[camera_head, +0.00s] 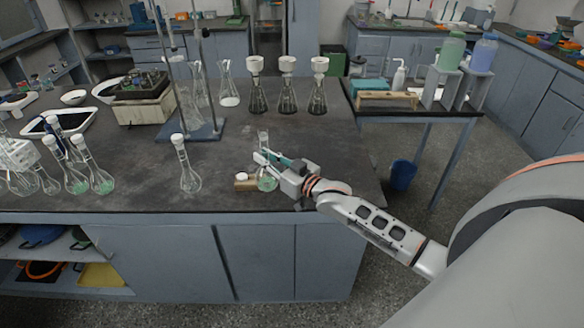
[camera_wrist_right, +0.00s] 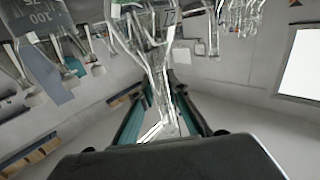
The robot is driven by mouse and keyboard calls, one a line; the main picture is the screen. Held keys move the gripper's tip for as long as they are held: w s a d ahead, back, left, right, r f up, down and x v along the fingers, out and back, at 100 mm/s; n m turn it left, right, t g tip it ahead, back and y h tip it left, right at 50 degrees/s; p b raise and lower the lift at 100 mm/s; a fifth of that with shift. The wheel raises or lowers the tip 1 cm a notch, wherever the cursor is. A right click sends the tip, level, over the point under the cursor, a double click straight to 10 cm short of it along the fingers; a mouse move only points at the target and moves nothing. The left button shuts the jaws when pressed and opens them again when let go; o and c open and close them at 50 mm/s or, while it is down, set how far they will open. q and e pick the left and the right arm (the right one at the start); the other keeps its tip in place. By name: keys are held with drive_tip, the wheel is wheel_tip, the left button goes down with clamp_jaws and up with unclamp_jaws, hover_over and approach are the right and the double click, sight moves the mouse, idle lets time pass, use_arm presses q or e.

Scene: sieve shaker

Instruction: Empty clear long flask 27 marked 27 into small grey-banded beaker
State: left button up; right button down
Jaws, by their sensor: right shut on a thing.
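My right gripper (camera_head: 268,160) is over the front of the dark bench, with its fingers closed around clear glass. In the right wrist view, the teal-lined fingers (camera_wrist_right: 165,112) close on the narrow part of a clear flask (camera_wrist_right: 146,28); part of a dark mark shows on it, but I cannot read it in full. In the head view, clear glass shows above the fingers, and a rounded glass bottom with green liquid (camera_head: 267,184) shows below them. I cannot tell whether these are one vessel. My left gripper is not in view.
A small wooden block (camera_head: 246,185) and a white-topped item stand left of the gripper. A stoppered flask (camera_head: 189,175) stands further left, with several green-filled flasks beyond. A stand base (camera_head: 192,131) and several white-topped dark flasks (camera_head: 287,93) are behind. Bench between is clear.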

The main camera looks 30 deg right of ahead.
drive_tip(key=shift+w+d+r, duration=0.25)
drive_tip(key=shift+w+d, duration=0.2)
drive_tip(key=shift+d, duration=0.2)
